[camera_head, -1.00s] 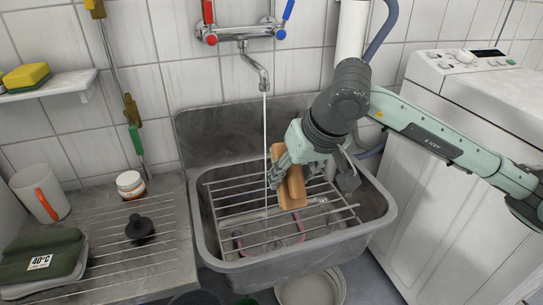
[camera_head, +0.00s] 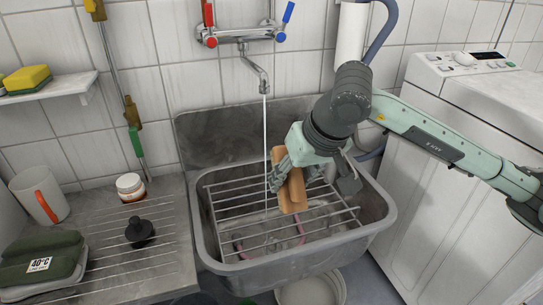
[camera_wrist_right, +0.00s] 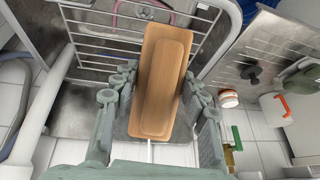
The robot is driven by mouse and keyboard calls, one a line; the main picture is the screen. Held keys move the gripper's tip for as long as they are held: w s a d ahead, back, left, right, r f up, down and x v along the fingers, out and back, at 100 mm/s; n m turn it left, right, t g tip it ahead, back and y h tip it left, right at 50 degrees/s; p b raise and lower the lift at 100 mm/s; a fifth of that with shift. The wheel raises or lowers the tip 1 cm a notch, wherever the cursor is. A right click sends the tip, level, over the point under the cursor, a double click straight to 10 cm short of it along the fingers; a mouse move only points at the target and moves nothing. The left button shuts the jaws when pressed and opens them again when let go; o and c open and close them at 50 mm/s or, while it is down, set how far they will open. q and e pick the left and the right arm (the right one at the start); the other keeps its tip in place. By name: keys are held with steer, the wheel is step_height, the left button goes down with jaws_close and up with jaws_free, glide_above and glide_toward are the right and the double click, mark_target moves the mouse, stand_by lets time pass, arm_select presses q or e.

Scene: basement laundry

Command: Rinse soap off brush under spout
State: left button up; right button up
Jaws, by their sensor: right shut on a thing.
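The wooden brush (camera_head: 290,186) is in my right gripper (camera_head: 303,178), held tilted above the wire rack over the sink. In the right wrist view the brush (camera_wrist_right: 161,85) shows its plain wooden back between the fingers of the right gripper (camera_wrist_right: 160,100). Its bristles and any soap are hidden. The spout (camera_head: 262,80) lets a thin straight stream of water (camera_head: 265,140) fall into the sink. In the head view the stream passes close to the brush's left edge; I cannot tell whether they touch. My left gripper is not in view.
The grey sink (camera_head: 210,252) has a wire rack (camera_head: 330,225) across it. A ribbed drainboard (camera_head: 175,240) at left holds a black plug (camera_head: 139,230), a jar (camera_head: 130,187), a mug (camera_head: 39,194) and a green bag (camera_head: 40,258). A washing machine (camera_head: 440,180) stands at right.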

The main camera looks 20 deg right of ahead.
stand_by(0.3)
steer(key=shift+s+d+r+p, duration=0.2)
steer(key=shift+s+r, duration=0.8)
steer(key=shift+s, duration=0.25)
steer(key=shift+s+d+r+p, duration=0.2)
steer(key=shift+s+r, duration=0.8)
steer(key=shift+s, duration=0.25)
